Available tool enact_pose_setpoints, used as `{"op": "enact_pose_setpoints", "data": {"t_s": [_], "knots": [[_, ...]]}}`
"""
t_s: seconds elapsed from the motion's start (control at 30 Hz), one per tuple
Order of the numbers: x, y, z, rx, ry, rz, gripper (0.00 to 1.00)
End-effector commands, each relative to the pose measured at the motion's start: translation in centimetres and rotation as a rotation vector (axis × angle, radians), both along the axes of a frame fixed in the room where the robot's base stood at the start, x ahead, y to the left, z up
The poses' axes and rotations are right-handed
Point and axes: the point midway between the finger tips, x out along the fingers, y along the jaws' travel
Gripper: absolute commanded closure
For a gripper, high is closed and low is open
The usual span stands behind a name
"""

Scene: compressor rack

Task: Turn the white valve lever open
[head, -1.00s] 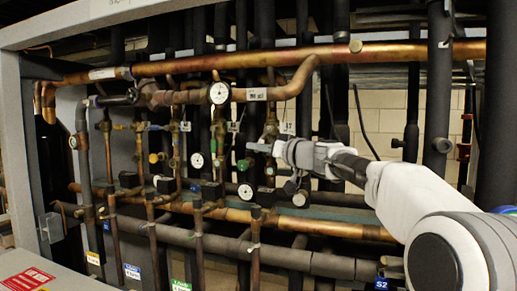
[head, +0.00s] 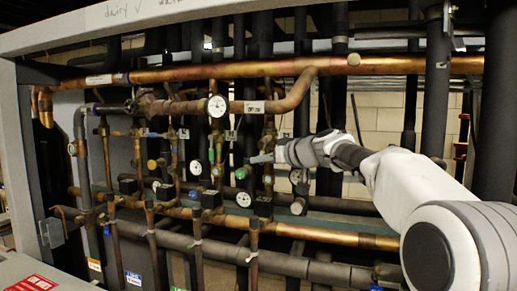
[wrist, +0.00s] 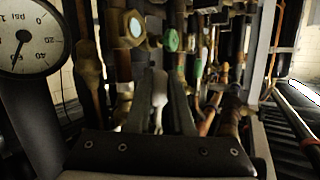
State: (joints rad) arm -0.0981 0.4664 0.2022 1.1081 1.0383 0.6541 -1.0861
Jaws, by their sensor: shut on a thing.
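My gripper (head: 262,158) reaches in from the right to the upright copper pipes in the head view. In the wrist view, the dark fingers of my gripper (wrist: 158,105) stand on both sides of the white valve lever (wrist: 159,88), shut on it. The lever points toward the wrist camera, and its base is hard to make out among dark fittings. In the head view I cannot clearly separate the lever from the fingertips.
A white dial gauge (wrist: 30,38) is close at the left in the wrist view. A brass fitting (wrist: 132,28) and a green cap (wrist: 171,40) lie just beyond the fingers. A long copper pipe (head: 230,72) crosses above my arm. Pipes crowd the area.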

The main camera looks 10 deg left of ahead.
Motion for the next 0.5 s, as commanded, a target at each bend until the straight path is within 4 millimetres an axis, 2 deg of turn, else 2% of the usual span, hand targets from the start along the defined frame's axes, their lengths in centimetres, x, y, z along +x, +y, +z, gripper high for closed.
{"op": "enact_pose_setpoints", "data": {"t_s": [0.03, 0.5], "knots": [[0.0, -0.2, 0.6, -0.034, 0.004, 0.000, 1.00], [-0.2, -1.2, 0.0, -0.218, 0.031, 0.000, 1.00]]}}
